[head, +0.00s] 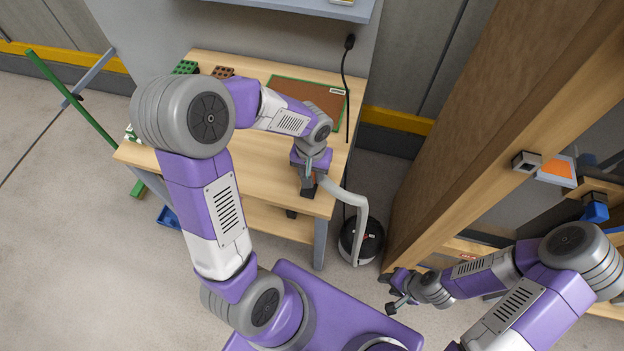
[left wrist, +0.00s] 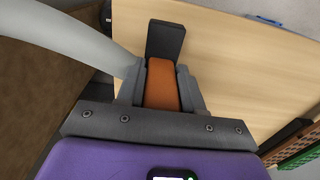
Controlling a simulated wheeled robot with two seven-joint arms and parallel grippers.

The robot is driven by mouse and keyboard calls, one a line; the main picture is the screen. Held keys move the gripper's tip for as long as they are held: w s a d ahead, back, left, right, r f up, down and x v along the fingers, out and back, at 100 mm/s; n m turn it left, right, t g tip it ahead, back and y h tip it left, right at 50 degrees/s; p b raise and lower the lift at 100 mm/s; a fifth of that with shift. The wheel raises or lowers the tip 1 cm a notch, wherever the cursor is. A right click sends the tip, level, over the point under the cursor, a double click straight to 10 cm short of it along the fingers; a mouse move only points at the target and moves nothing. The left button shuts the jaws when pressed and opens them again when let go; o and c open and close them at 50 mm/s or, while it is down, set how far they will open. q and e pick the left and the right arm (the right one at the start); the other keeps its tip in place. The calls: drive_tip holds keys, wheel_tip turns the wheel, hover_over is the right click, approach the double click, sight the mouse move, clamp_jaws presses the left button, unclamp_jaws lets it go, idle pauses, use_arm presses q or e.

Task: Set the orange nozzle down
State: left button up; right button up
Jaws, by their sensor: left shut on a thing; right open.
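The orange nozzle (left wrist: 161,88) with a dark, flat tip (left wrist: 166,42) sits between the fingers of my left gripper (left wrist: 161,80), which is shut on it. In the head view my left gripper (head: 311,174) is at the front right corner of the wooden table (head: 262,160). The dark tip points down at the tabletop there; I cannot tell whether it touches. A grey hose (head: 350,197) runs from the nozzle down beside the table. My right gripper (head: 396,291) is open and empty, low at the right, apart from the table.
A brown mat with a green border (head: 291,91) lies on the table's back right. A green block (head: 186,67) and a brown block (head: 223,72) lie at the back left. A round black machine (head: 372,240) stands on the floor. A wooden shelf unit (head: 450,165) rises at the right.

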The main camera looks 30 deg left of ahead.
use_arm(q)
wheel_tip(320, 180, down, 3)
drive_tip(key=shift+f+b, duration=0.2)
drive_tip(key=shift+b, duration=0.3)
drive_tip(key=shift+w+f, duration=0.1)
drive_tip(key=shift+f, duration=0.2)
drive_tip(key=o, duration=1.1)
drive_tip(key=shift+r, duration=0.15)
